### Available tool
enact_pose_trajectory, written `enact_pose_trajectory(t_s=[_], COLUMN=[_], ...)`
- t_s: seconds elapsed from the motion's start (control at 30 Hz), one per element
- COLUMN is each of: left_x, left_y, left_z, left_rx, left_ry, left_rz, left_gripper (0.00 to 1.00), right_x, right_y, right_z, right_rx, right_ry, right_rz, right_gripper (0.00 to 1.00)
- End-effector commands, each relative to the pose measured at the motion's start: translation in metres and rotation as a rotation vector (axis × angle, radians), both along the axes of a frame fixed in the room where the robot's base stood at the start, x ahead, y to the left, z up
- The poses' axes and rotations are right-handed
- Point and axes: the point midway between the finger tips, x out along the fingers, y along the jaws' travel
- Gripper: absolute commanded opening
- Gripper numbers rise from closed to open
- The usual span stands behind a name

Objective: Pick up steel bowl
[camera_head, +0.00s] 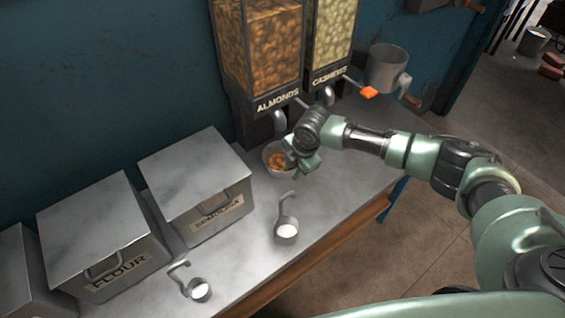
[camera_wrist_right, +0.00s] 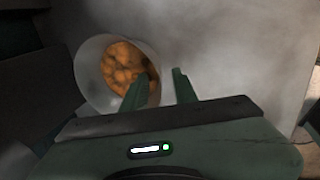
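The steel bowl (camera_head: 270,152) stands on the counter under the almond dispenser and holds brown almonds. It also shows in the right wrist view (camera_wrist_right: 88,72), at the upper left. My right gripper (camera_head: 302,163) is at the bowl's right side in the head view. In the right wrist view its two fingers (camera_wrist_right: 160,85) are apart, the left one overlapping the bowl's near rim and the right one outside it. I cannot tell whether either finger touches the rim. My left gripper is not in view.
The almond dispenser (camera_head: 258,50) and cashew dispenser (camera_head: 332,35) stand behind the bowl. A metal pitcher (camera_head: 385,68) is at the back right. Two measuring scoops with white contents (camera_head: 287,228) (camera_head: 199,289) and the semolina (camera_head: 200,165) and flour (camera_head: 95,220) boxes stand to the left and front.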

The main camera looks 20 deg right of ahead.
Motion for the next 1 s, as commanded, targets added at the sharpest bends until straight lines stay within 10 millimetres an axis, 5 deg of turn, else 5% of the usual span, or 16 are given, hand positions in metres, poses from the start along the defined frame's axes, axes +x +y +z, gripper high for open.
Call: enact_pose_trajectory(t_s=[0.17,0.3,1.0], left_x=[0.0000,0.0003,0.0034], left_y=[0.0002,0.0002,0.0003], left_z=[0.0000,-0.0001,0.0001], left_rx=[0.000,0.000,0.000], left_ry=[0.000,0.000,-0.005], left_rz=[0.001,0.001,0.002], left_gripper=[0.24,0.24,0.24], right_x=[0.0000,0.0000,-0.0004], right_y=[0.0000,0.0000,0.0003], right_z=[-0.0002,0.0000,-0.0002], right_rx=[0.000,0.000,0.001], right_ry=[0.000,0.000,0.000], right_rz=[0.000,0.000,0.000], right_gripper=[0.28,0.00,0.00])
